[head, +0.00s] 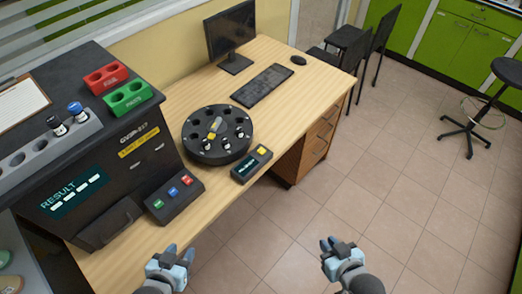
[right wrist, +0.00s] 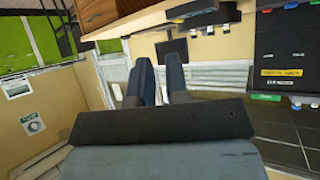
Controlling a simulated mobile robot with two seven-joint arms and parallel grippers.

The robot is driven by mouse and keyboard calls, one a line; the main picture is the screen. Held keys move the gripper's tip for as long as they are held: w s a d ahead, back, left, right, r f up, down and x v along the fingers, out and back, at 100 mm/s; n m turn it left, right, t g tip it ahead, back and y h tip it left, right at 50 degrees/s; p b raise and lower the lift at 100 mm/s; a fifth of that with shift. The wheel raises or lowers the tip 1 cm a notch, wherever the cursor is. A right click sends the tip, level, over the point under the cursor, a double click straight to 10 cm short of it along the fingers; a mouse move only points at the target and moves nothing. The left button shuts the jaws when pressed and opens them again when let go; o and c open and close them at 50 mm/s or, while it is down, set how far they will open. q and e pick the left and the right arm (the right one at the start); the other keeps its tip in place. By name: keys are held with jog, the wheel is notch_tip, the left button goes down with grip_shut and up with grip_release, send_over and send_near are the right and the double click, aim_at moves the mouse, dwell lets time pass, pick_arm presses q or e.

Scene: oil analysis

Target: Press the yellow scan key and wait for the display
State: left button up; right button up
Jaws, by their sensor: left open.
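The yellow scan key (head: 263,150) sits at the far end of a small dark handheld-like unit (head: 254,162) on the wooden desk. Its small display (head: 246,169) is lit with text too small to read. My left gripper (head: 170,249) is open and empty in front of the desk, well short of the unit. My right gripper (head: 331,243) is also empty, over the floor to the right of the unit and apart from it. Its two fingers (right wrist: 160,80) show with a gap between them in the right wrist view.
A round black carousel (head: 216,155) with vials stands beside the unit. A dark analyser (head: 120,170) with a RESULT screen (head: 72,192) and a box with green, blue and red keys (head: 174,198) are left. A keyboard (head: 262,86) and monitor (head: 231,32) are behind.

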grip_shut()
dwell(0.8)
dwell(0.4)
